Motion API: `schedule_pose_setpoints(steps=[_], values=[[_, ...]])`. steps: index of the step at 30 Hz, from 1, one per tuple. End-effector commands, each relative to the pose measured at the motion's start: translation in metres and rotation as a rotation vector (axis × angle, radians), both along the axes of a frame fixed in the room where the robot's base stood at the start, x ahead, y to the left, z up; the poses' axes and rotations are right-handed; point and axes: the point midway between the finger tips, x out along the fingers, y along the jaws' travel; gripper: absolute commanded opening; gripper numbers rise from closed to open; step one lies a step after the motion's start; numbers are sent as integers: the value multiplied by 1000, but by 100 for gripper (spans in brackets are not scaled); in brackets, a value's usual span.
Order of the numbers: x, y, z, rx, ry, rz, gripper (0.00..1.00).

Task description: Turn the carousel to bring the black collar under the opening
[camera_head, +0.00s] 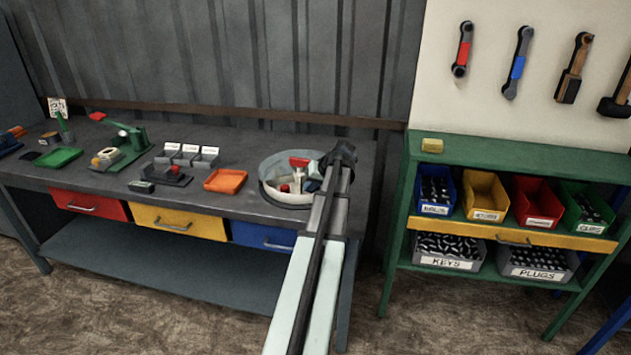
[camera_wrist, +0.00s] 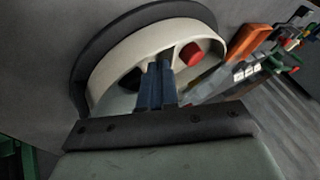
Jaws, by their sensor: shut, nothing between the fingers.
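The carousel (camera_head: 267,189) is a round, pale, walled drum on the right part of the dark bench. It fills the upper middle of the wrist view (camera_wrist: 108,67), with a dark curved band along its outer side. A red round piece (camera_wrist: 190,54) shows inside it. A dark shape (camera_wrist: 130,79) beside my fingers may be the black collar, but I cannot tell. My gripper (camera_head: 341,156) is at the drum's right side in the head view. In the wrist view my gripper (camera_wrist: 157,70) is shut and empty, its fingertips over the drum's interior. Whether they touch it is unclear.
An orange tray (camera_head: 225,181) lies left of the drum, with small labelled bins (camera_head: 189,155) and a green press-like tool (camera_head: 128,136) farther left. A green shelf (camera_head: 520,151) with part bins stands right of the bench. A corrugated wall (camera_head: 300,55) is behind.

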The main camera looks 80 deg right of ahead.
Motion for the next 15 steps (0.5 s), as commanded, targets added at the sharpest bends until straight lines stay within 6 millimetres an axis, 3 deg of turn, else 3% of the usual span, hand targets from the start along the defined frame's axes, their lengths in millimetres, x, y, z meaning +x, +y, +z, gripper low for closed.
schedule_pose_setpoints(steps=[6,15], values=[[7,-3,-10,0,0,0,0],[8,-3,-11,0,0,0,0]])
